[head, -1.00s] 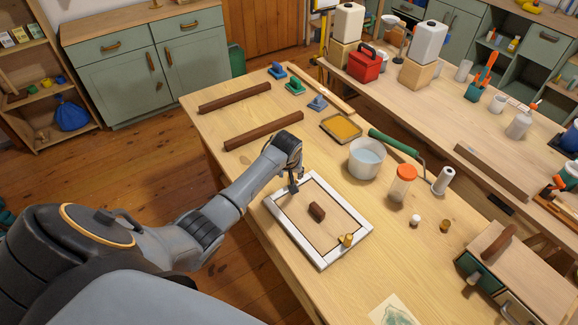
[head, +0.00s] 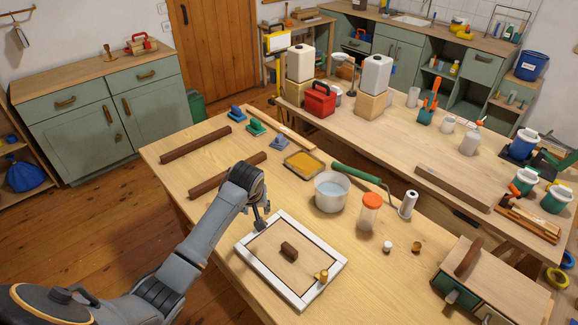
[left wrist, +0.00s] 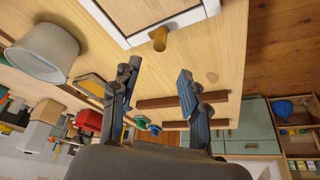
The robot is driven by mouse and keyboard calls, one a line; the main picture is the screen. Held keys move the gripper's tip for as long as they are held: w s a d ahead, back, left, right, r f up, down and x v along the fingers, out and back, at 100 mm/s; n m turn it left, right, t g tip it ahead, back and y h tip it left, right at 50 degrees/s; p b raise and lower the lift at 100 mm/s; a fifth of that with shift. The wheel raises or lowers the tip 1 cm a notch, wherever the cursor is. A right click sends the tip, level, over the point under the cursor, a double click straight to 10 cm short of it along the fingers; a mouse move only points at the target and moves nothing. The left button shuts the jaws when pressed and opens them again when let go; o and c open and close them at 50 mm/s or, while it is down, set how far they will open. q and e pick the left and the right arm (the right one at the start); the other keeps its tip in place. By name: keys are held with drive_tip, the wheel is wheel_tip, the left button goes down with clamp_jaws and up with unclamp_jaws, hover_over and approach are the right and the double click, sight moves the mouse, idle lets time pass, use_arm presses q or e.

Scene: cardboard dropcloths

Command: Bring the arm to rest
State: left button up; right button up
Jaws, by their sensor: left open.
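My left gripper (head: 262,218) is above the table, at the far left edge of a white-framed board (head: 330,262). In the left wrist view the two fingers of this gripper (left wrist: 157,88) stand wide apart with nothing between them. A dark brown block (head: 289,251) lies on the board. A brass-coloured peg (head: 322,277) stands at the frame's near right side. A similar peg (left wrist: 160,39) shows beside the frame in the left wrist view; I cannot tell whether it is the same one. My right gripper is not in view.
On the wooden table (head: 225,260) are a white bucket (head: 331,195), an orange-lidded jar (head: 369,212), a yellow tray (head: 304,164), a green-handled roller (head: 355,173) and two dark bars (head: 228,174). A drawer box (head: 505,275) stands at the right. Wooden floor is open at the left.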

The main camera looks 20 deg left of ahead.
use_arm(q)
drive_tip(key=s+d+f+m+h, duration=0.1)
drive_tip(key=s+d+f+m, duration=0.1)
drive_tip(key=s+d, duration=0.45)
drive_tip(key=s+d+f+m, duration=0.2)
drive_tip(key=s+d+m, duration=0.1)
drive_tip(key=s, duration=0.6)
drive_tip(key=s+d+r+m+h, duration=0.1)
drive_tip(key=s+d+r, duration=0.15)
drive_tip(key=s, duration=0.55)
drive_tip(key=s+d+r+m, duration=0.1)
drive_tip(key=s+d+r, duration=0.15)
drive_tip(key=s, duration=0.45)
wheel_tip(320, 180, down, 33)
drive_tip(key=s+g+b, duration=0.2)
drive_tip(key=b, duration=0.4)
drive_tip(key=s+a+f+g+b, duration=0.1)
drive_tip(key=s+f+b, duration=0.3)
drive_tip(key=s+f, duration=1.2)
wheel_tip(320, 180, down, 4)
drive_tip(key=shift+a+r+m, duration=0.15)
drive_tip(key=shift+a+m, duration=0.25)
drive_tip(key=shift+a, duration=0.3)
